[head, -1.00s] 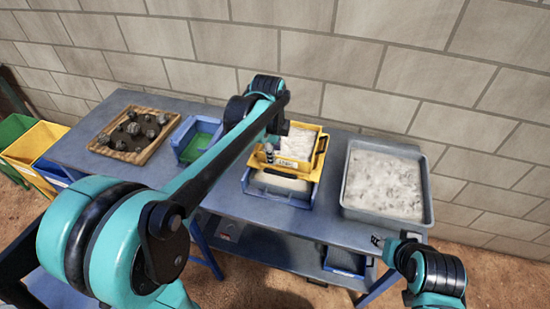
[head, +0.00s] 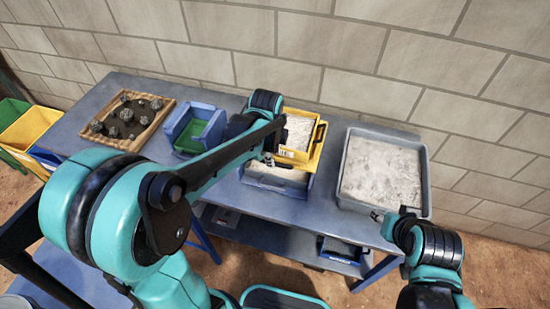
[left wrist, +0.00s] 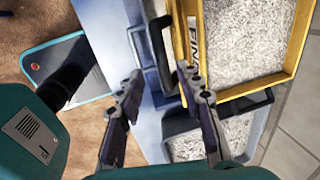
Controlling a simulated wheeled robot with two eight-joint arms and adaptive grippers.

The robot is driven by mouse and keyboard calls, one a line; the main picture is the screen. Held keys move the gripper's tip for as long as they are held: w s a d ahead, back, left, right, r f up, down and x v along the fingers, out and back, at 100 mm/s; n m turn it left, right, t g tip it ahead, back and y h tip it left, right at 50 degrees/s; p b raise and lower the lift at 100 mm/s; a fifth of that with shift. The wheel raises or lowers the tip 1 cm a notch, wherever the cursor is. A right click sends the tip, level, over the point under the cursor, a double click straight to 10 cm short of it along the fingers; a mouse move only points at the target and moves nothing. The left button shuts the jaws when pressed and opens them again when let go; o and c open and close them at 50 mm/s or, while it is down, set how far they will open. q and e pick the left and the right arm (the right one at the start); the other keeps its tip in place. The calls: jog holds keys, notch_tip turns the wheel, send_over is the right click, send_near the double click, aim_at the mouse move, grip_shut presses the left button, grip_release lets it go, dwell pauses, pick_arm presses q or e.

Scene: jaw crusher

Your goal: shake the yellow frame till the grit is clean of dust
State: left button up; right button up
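The yellow frame (head: 318,152) holds pale grit and sits at or above a blue tray (head: 306,187) of whitish dust. I cannot tell whether they touch. In the left wrist view the frame (left wrist: 251,84) shows a wall with partly hidden lettering. A dark loop (left wrist: 158,45), apparently a handle, stands beside that wall. My left gripper (left wrist: 159,74) has its fingers apart, with the loop showing between and beyond the tips; no grip on it is visible. In the head view my arm covers the frame's left part. My right gripper (head: 377,215) is by the table's front edge, its fingers unclear.
A large grey tray (head: 428,185) of pale powder stands right of the frame. A blue bin with a green inside (head: 192,139) and a wooden tray (head: 158,125) of dark rocks stand left. A block wall (head: 390,60) closes the back.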

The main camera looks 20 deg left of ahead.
aim_at(275, 159)
pick_arm(q)
jog(key=f, duration=0.2)
jog(key=w+f+b, duration=0.1)
jog(key=f, duration=0.1)
jog(key=shift+w+f, duration=0.15)
jog(key=shift+w, duration=0.05)
jog(key=shift+s+f, duration=0.1)
jog(key=shift+f, duration=0.1)
jog(key=c, duration=0.8)
jog(key=shift+s+p, duration=0.35)
jog(key=shift+s, duration=2.5)
grip_shut()
jog(key=o, duration=0.8)
grip_release()
